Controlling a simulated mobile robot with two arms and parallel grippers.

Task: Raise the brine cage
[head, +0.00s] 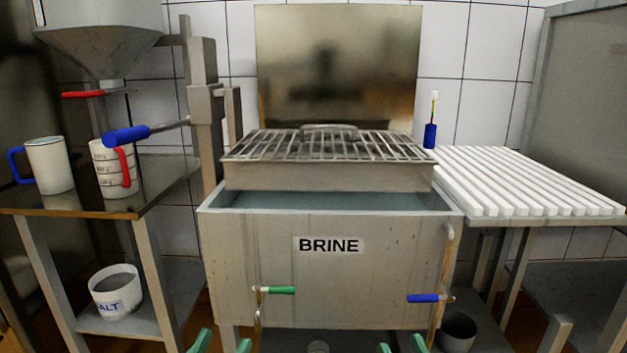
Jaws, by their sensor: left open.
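The brine cage (300,178) is a grey metal box with a barred top and a handle on its lid. It sits level in the upper part of the brine tank (270,270), with its barred top above the tank rim. A lever with a blue grip (127,136) extends left from the metal post beside the tank. My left gripper (222,345) shows only green fingertips at the bottom edge, apart and empty. My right gripper (401,346) shows the same, to its right, with fingertips apart. Both are in front of and below the tank, far from the lever.
Green (282,290) and blue (424,298) valve handles stick out on the tank front. Left is a metal table (60,207) with a white mug (50,165) and a red-handled jug (112,170), under a hopper (100,45). Right is a white slatted rack (520,180).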

